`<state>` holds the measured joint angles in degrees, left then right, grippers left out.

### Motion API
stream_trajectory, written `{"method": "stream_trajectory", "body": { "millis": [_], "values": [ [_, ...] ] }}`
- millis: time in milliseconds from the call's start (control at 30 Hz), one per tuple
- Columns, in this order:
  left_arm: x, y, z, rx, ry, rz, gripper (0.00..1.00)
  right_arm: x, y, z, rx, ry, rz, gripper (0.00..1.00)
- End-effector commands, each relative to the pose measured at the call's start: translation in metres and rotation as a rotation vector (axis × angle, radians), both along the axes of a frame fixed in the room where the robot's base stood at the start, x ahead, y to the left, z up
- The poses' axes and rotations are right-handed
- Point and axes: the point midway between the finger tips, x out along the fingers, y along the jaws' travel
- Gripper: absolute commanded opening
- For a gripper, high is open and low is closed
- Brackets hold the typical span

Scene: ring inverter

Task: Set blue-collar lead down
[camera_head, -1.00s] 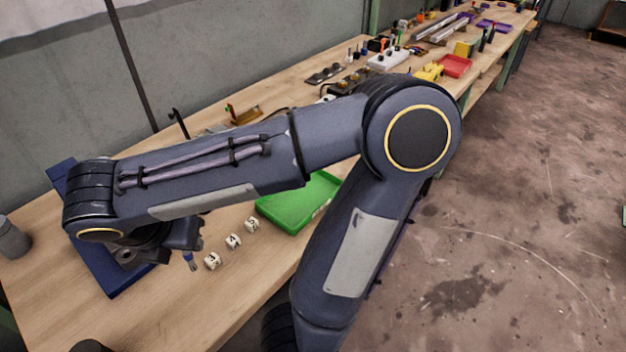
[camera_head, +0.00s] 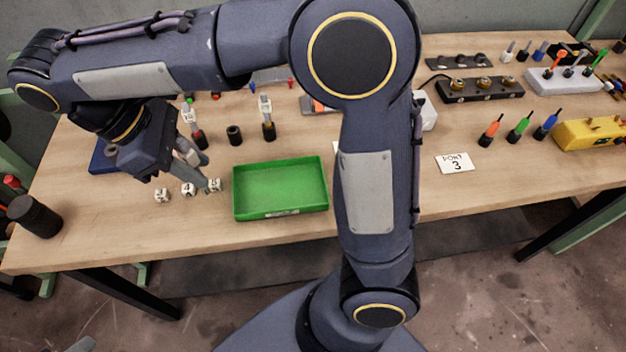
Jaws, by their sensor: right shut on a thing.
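My right gripper (camera_head: 196,166) hangs over the left part of the bench, behind the numbered cubes. Its fingers point down and are closed on a slim part. Little of this held part shows between the fingers, so its collar colour cannot be read now. A blue-topped dark lead (camera_head: 546,125) stands at the right, in a row beside a green one (camera_head: 520,127) and an orange one (camera_head: 491,130). My left gripper is not in view.
A green tray (camera_head: 280,212) lies right of the fingers. Numbered white cubes (camera_head: 162,195) sit in front of them. A dark cylinder (camera_head: 34,216) stands far left. My arm hides the bench middle.

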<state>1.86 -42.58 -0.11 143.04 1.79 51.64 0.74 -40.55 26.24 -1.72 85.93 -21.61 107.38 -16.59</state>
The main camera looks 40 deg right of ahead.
Motion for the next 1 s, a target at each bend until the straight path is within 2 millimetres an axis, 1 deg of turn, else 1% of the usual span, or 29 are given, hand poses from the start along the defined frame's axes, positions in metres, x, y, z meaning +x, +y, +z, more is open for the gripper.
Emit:
{"method": "stream_trajectory", "body": {
  "millis": [67, 167, 467, 500, 600, 700, 933, 1000],
  "values": [
    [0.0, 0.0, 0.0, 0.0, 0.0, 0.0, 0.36, 0.0, 0.002, -0.001, -0.001, 0.001, -0.013, 0.0],
    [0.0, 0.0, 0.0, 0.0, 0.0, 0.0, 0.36, 0.0, -0.009, -0.006, -0.002, 0.001, -0.021, 0.0],
    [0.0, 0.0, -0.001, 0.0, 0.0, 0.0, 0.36, 0.0, -0.081, -0.038, -0.001, 0.003, -0.023, 0.0],
    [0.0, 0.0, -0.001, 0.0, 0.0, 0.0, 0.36, 0.0, -0.091, -0.042, 0.0, 0.002, -0.022, 0.0],
    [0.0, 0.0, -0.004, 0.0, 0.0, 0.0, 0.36, 0.0, -0.105, -0.064, -0.001, 0.005, -0.019, 0.0],
    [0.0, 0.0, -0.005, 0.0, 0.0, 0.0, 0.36, 0.001, -0.118, -0.079, -0.002, 0.003, -0.019, 0.0],
    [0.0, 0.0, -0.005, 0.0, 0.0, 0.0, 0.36, 0.002, -0.13, -0.095, 0.0, 0.002, -0.017, 0.0],
    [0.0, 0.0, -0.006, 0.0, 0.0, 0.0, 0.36, 0.001, -0.137, -0.103, -0.002, 0.003, -0.019, 0.0]
  ]
}}
